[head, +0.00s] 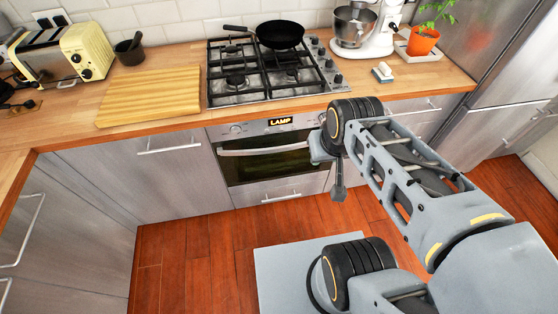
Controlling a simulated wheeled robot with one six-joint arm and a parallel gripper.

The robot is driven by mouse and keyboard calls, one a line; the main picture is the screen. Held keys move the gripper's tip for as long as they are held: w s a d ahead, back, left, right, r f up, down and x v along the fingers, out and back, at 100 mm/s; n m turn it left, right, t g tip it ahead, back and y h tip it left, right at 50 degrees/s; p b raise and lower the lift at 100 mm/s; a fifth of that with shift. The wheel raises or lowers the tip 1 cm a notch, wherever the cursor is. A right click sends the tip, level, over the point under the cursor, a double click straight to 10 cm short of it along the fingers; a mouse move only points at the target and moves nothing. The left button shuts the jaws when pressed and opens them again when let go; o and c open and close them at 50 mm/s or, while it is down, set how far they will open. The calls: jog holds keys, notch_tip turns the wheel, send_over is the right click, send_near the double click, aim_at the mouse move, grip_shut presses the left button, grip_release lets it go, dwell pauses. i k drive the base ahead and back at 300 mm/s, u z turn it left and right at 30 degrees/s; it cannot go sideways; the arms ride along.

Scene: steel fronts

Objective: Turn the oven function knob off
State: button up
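The oven (266,160) is built in under the hob, with a dark glass door and a long handle. Its control strip has a small display (280,121) reading "LAMP". One round knob (236,129) shows left of the display. The right end of the strip is partly behind my arm, so a knob there cannot be made out. My gripper (338,191) hangs in front of the right side of the oven door, below the control strip. It looks small and partly hidden by my wrist, and its finger opening cannot be made out. I see nothing held in it.
The gas hob (235,84) above carries a black pan (280,34). A cutting board (150,95) and toaster (62,55) stand left, a stand mixer (362,30) and potted plant (423,41) right. The oven handle (264,150) sticks out.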

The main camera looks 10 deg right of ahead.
aim_at(235, 131)
jog(key=k, duration=0.5)
jog(key=u, duration=2.1)
jog(key=i, duration=1.45)
jog(key=z, duration=2.25)
